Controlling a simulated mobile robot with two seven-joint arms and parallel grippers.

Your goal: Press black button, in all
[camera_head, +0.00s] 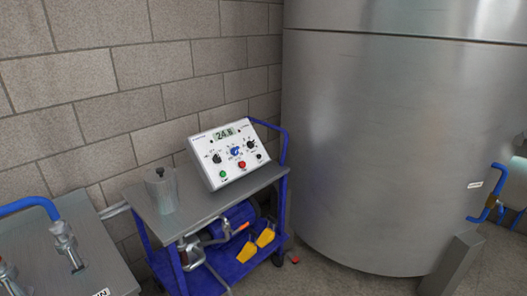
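A white control box (228,160) with a sloped face stands on the grey top of a blue cart. Its display (224,133) seems to read 24.8. Along the lower edge of the face are a green button (222,174), a red button (242,164) and a small black button (259,156) at the right end. Above them are a left black knob (216,158), a blue knob (236,152) and a right black knob (250,144). The small labels are too blurred to read. Neither of my grippers is in view.
The cart top (192,215) also holds a grey metal cylinder (161,190) left of the box. A blue pump and yellow items (265,237) sit on the lower shelf. A large steel tank (380,150) stands close right. A grey table (95,250) with fittings is at left.

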